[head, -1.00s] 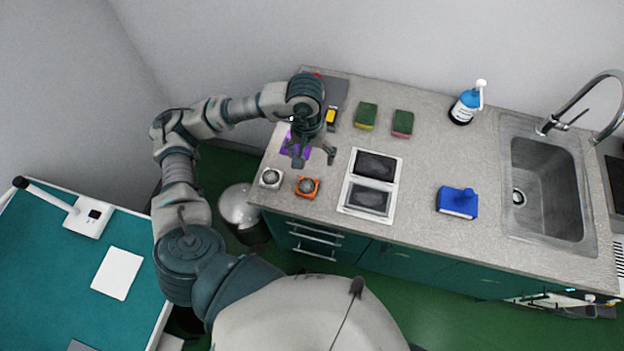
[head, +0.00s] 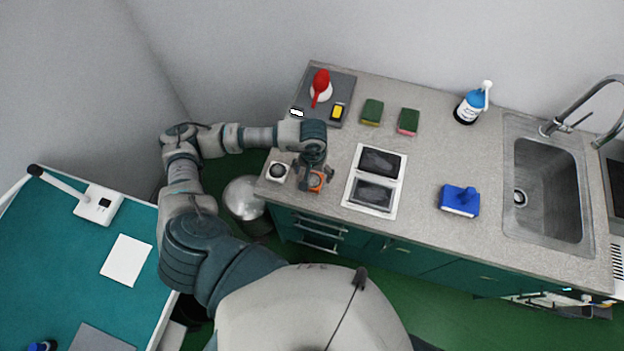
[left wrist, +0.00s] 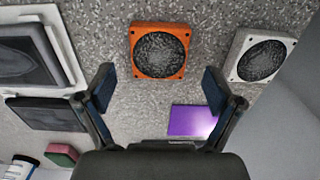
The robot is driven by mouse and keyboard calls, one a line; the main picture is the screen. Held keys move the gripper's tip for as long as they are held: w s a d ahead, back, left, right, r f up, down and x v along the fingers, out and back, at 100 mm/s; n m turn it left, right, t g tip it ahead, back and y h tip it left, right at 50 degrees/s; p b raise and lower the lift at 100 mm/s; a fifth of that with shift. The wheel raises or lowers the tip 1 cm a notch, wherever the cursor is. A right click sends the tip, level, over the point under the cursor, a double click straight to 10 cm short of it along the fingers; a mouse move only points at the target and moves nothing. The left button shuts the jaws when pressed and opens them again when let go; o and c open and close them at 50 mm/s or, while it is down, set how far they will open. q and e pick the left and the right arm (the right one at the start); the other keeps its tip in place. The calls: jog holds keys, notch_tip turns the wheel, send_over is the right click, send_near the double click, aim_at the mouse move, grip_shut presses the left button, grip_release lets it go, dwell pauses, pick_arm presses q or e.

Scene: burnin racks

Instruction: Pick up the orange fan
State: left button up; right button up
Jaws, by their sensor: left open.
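The orange fan (head: 316,182) lies on the grey counter near its front left edge, partly hidden by my gripper in the head view. In the left wrist view the orange fan (left wrist: 160,50) is whole, a square orange frame with a round dark mesh. My left gripper (head: 314,180) is above it, pointing down. In the left wrist view its two fingers (left wrist: 158,88) are spread wide and empty, with the fan just beyond and between their tips, apart from them. My right gripper is not in view.
A white fan (head: 278,171) lies left of the orange one. A white panel with two dark plates (head: 347,200) lies to the right. A purple square (left wrist: 190,120) lies near the fingers. A grey plate (head: 345,82) with a red-topped item stands behind. The sink is far right.

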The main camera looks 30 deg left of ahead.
pick_arm(q)
notch_tip(320, 180, down, 2)
jog(key=shift+f, duration=0.15)
jog(key=shift+d, duration=0.1)
jog(key=c, duration=1.2)
jog(key=shift+c, duration=0.2)
